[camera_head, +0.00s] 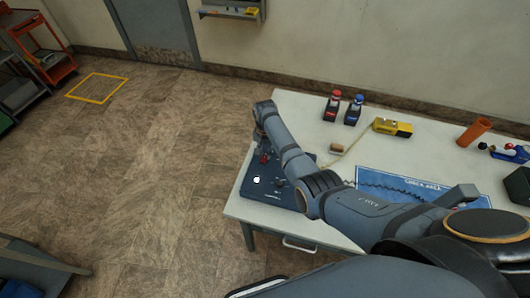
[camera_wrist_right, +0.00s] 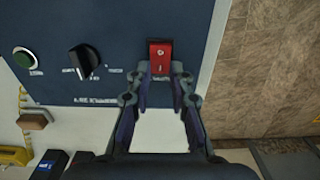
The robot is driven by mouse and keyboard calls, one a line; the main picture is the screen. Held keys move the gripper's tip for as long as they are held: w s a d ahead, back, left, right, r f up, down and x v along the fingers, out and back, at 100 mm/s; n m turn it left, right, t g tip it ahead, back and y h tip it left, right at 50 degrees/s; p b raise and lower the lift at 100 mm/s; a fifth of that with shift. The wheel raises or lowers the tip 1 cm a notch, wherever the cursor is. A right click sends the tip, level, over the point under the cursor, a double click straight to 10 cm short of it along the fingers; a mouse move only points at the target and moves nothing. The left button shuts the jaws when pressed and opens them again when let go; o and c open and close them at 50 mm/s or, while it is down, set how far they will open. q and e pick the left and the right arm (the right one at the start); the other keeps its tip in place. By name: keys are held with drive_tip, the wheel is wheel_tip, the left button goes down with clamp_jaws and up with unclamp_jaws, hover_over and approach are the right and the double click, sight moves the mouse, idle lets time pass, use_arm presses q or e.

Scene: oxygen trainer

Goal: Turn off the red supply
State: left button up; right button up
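A dark blue control panel (camera_head: 265,196) lies at the left end of the white table. It carries a red switch (camera_head: 264,158), which also shows in the right wrist view (camera_wrist_right: 160,52), a black rotary knob (camera_wrist_right: 84,60) and a green round button (camera_wrist_right: 26,59). My right arm reaches across the table to the panel. My right gripper (camera_wrist_right: 161,74) is open, its fingertips at either side of the red switch's near edge; I cannot tell whether they touch it. Its fingers are hard to make out in the head view. My left gripper is not in view.
On the table (camera_head: 290,108) stand a red-topped bottle (camera_head: 332,105), a blue-topped bottle (camera_head: 354,110), a yellow device (camera_head: 392,127), a small brown block (camera_head: 337,148) and an orange cylinder (camera_head: 473,132). A blue mat (camera_head: 400,183) lies under my arm.

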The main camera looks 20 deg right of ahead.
clamp_jaws()
drive_tip(key=t+p, duration=0.1)
drive_tip(key=p, duration=0.1)
drive_tip(key=t+h+p, duration=0.1)
drive_tip(key=p, duration=0.1)
drive_tip(key=shift+s+a+r+p, duration=0.25)
drive_tip(key=shift+s+r+p, duration=0.1)
drive_tip(key=shift+p, duration=0.05)
drive_tip(key=shift+f+h, duration=0.1)
drive_tip(key=shift+h, duration=0.2)
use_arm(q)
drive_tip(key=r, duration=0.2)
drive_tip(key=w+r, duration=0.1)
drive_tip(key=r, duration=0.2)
use_arm(e)
drive_tip(key=shift+w+f, duration=0.1)
drive_tip(key=shift+f, duration=0.05)
drive_tip(key=o, duration=0.8)
unclamp_jaws()
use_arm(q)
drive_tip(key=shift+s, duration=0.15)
